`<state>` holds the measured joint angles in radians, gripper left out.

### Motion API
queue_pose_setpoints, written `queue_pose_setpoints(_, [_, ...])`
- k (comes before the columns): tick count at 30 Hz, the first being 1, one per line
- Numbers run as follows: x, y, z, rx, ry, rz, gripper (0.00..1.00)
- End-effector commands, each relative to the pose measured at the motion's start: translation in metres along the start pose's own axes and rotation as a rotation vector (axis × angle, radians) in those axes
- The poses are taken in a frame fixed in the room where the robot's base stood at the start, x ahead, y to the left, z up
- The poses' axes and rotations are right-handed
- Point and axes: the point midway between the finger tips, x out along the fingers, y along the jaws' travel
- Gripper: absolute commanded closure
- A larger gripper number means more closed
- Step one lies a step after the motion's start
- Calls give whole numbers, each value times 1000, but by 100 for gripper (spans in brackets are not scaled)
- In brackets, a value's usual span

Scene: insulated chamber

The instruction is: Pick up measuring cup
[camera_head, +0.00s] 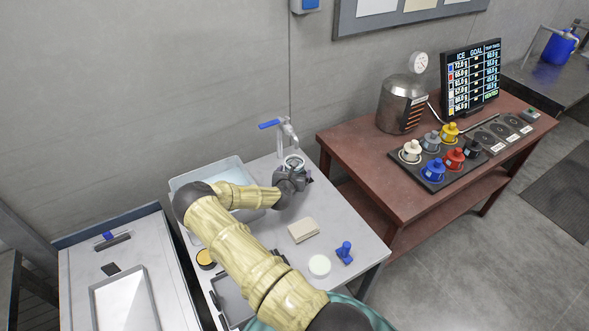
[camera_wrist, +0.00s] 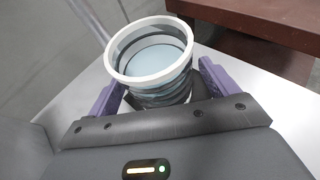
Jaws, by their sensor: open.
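The measuring cup (camera_wrist: 150,52) is a round vessel with a white rim, dark ribbed sides and a pale blue inside. In the wrist view it is between the two purple fingers of my gripper (camera_wrist: 160,88), with its lower part hidden by the gripper body. The fingers are open on either side of it; I cannot tell whether either touches it. In the head view the cup's rim (camera_head: 294,161) shows just beyond my gripper (camera_head: 293,177), near the blue-handled tap.
The blue-handled tap (camera_head: 283,134) stands close behind the cup. A clear basin (camera_head: 207,174) is to the left. A beige block (camera_head: 303,230), a white round dish (camera_head: 319,265) and a blue stand (camera_head: 344,253) are nearer. A red-brown table (camera_head: 360,142) stands to the right.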

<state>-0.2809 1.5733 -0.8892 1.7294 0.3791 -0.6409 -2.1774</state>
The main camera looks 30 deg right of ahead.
Motion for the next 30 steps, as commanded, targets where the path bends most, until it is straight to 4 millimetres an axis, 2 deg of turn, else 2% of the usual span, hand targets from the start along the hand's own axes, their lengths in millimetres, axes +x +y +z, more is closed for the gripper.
queue_pose_setpoints(6, [17,0,0,0,0,0,14])
queue_pose_setpoints(22, [17,0,0,0,0,1,14])
queue_pose_setpoints(30, [17,0,0,0,-1,1,67])
